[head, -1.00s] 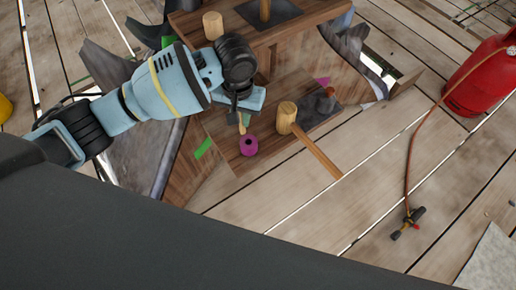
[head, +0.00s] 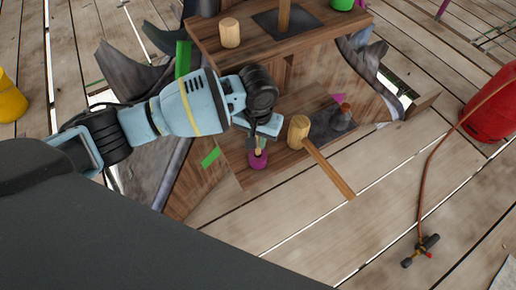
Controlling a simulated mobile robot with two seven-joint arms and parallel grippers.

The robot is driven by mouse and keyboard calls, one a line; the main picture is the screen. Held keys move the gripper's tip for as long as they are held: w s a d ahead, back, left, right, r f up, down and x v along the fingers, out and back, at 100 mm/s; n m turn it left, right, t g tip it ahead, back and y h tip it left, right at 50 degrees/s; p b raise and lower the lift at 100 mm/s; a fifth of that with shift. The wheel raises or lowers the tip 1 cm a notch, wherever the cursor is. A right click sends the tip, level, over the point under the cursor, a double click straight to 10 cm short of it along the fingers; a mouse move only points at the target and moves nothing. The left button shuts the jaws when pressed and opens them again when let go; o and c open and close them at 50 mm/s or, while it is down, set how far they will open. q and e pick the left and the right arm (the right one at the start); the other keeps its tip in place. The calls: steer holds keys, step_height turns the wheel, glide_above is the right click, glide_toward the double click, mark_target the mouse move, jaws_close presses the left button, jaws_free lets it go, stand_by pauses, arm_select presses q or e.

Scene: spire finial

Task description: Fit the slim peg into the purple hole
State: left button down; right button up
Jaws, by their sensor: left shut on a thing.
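My left gripper (head: 259,138) points down over the lower wooden step and is shut on the slim peg (head: 258,147), a thin pale wooden piece. The purple holed piece (head: 258,162) is a short round block on the step, directly below the gripper. The peg's lower end meets the top of the purple piece at its middle. The hole is hidden now, and I cannot tell how deep the peg sits in it. My right gripper is not in view.
A wooden mallet (head: 299,131) lies just right of the purple piece, its handle over the step's edge. A green strip (head: 210,157) lies to the left. A wooden cylinder (head: 230,33) stands on the upper step. A red gas cylinder (head: 490,107) with hose is far right.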

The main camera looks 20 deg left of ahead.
mark_target(258, 154)
arm_select(q)
step_height(258, 154, down, 4)
steer(key=shift+f+b, duration=0.1)
steer(key=shift+b, duration=0.7)
steer(key=shift+f, duration=0.4)
steer(key=shift+r, duration=0.1)
steer(key=shift+f, duration=0.2)
steer(key=c, duration=1.4)
jaws_free()
steer(key=shift+r, duration=0.15)
